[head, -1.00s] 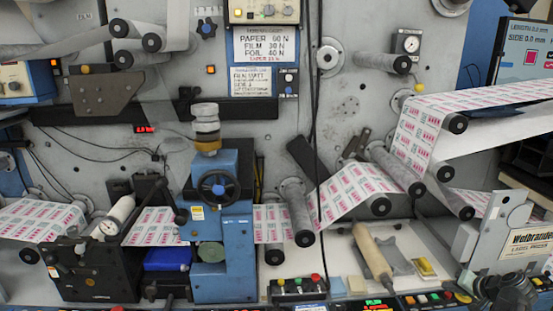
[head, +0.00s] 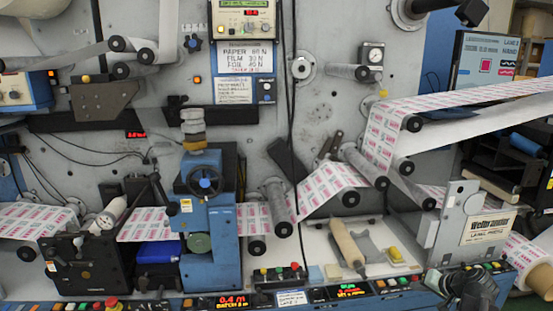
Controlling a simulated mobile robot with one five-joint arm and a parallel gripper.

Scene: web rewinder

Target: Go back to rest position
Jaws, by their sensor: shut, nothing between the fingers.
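My gripper (head: 440,280) shows at the bottom right of the head view, dark and partly cut off by the lower picture edge with the rest of my arm. It looks shut, with nothing seen in it. It stands in front of the right end of the control console (head: 330,291), below the label maker's plate (head: 487,229). I cannot tell how far it is from the console.
The web rewinder's printed web (head: 330,184) runs over several rollers. A blue unit with a handwheel (head: 205,182) stands left of centre. A tool with a pale wooden handle (head: 346,241) lies on the white shelf. A printed roll (head: 530,265) is at the far right.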

